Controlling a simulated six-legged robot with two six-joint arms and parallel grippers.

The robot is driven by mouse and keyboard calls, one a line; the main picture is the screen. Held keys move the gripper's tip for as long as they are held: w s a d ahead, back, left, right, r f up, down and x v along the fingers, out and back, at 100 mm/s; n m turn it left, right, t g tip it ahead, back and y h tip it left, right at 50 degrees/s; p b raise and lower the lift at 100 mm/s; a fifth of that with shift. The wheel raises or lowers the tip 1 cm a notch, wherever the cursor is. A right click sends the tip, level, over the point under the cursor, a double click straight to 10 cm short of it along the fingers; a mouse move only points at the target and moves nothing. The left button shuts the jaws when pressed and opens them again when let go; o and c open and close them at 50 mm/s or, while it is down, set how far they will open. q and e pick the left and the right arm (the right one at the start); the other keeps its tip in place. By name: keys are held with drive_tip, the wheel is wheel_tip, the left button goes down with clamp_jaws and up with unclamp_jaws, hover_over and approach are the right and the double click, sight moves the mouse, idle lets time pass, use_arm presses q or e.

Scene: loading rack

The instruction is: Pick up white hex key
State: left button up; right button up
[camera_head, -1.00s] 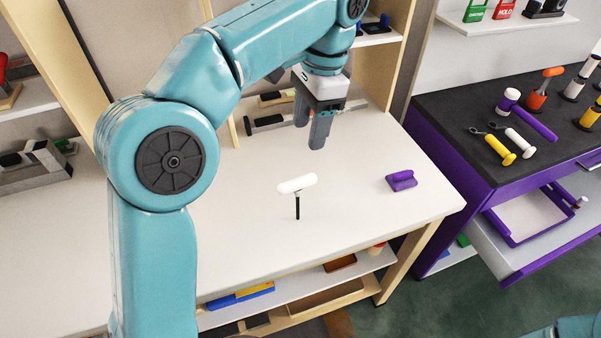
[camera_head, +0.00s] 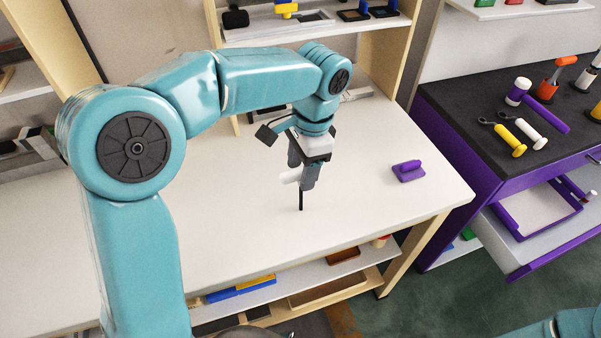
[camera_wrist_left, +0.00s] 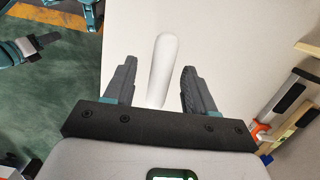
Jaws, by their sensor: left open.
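In the left wrist view the white handle (camera_wrist_left: 163,70) lies between the two open fingers of my left gripper (camera_wrist_left: 159,68), with a gap visible on each side. The shaft is hidden there. A dark gripper-like part, which seems to be my right gripper (camera_wrist_left: 32,45), shows small at upper left.
A purple block-like tool (camera_head: 408,171) lies on the bench at right. A dark-topped purple cabinet (camera_head: 470,110) holds yellow and white-handled tools and a mallet, with its drawer (camera_head: 545,215) open. Shelves stand behind. The bench front is clear.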

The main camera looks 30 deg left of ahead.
use_arm(q)
drive_tip(key=shift+a+f, duration=0.1)
drive_tip(key=shift+f, duration=1)
drive_tip(key=shift+s, duration=0.1)
drive_tip(key=shift+c, duration=0.3)
clamp_jaws()
drive_tip(key=shift+r, duration=0.1)
